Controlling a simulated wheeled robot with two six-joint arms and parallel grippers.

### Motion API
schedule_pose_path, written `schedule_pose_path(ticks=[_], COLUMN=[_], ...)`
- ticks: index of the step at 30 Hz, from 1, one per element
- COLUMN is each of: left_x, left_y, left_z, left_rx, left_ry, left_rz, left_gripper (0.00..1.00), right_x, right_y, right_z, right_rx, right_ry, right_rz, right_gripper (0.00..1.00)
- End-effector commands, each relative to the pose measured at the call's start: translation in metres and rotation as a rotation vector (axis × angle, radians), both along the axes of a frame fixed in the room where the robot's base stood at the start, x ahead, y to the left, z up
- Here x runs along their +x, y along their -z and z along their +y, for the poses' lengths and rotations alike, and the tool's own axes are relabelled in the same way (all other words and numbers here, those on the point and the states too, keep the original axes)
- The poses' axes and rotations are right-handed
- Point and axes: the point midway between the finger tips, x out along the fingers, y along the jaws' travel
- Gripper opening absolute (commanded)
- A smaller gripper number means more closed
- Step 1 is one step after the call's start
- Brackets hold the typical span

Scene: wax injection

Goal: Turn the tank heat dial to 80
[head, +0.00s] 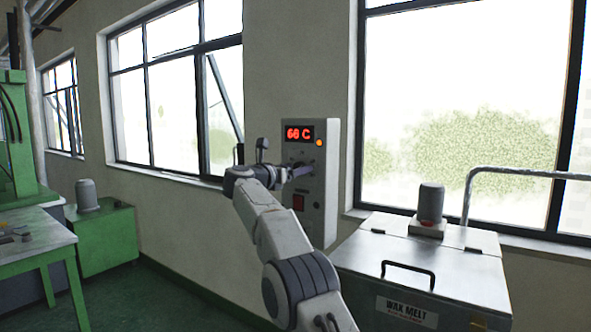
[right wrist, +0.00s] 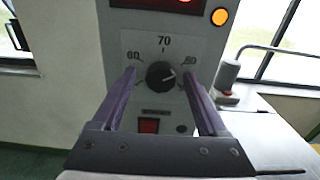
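The heat dial (right wrist: 160,75) is a round black knob on the grey control box (head: 322,215), with marks 60, 70 and 80 around it. Its white pointer mark is toward the upper right, between 70 and 80. My right gripper (right wrist: 163,80) is open, its two purple fingers on either side of the dial and apart from it in the picture. In the head view my right gripper (head: 303,171) is in front of the box and hides most of the dial. The red display (head: 300,133) seems to read 60 C; the second digit is blurred. My left gripper is out of view.
An orange lamp (head: 319,142) is beside the display, and a red switch (right wrist: 148,126) is below the dial. The metal wax melt tank (head: 440,250) stands right of the box, with a bent rail behind. A green bench (head: 30,245) is far left.

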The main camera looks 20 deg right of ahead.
Motion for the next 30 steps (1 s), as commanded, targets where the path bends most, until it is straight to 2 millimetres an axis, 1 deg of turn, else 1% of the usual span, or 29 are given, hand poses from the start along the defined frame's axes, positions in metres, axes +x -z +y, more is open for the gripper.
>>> schedule_pose_path(ticks=[5, 8, 11, 15, 19, 24, 30], left_x=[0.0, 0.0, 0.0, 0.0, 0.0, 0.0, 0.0], left_y=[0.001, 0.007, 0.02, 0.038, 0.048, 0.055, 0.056], left_z=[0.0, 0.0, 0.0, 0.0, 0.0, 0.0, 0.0], left_rx=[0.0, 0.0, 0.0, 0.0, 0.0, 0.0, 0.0], left_ry=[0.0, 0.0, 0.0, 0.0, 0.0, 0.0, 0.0], left_rz=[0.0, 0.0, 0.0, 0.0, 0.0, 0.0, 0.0], left_gripper=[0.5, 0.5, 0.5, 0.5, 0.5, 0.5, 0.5], right_x=[-0.001, -0.004, -0.012, -0.03, -0.045, -0.059, -0.065], right_y=[-0.001, 0.001, 0.003, 0.004, 0.003, 0.001, -0.001], right_z=[0.0, 0.006, 0.016, 0.039, 0.059, 0.076, 0.083], right_rx=[-0.001, -0.001, -0.001, -0.001, 0.0, 0.0, 0.0], right_ry=[0.0, -0.002, -0.003, -0.004, -0.004, -0.001, 0.0], right_rz=[-0.002, -0.003, -0.003, -0.004, -0.003, -0.001, -0.001], right_gripper=[0.76, 0.76, 0.76, 0.76, 0.76, 0.76, 0.76])
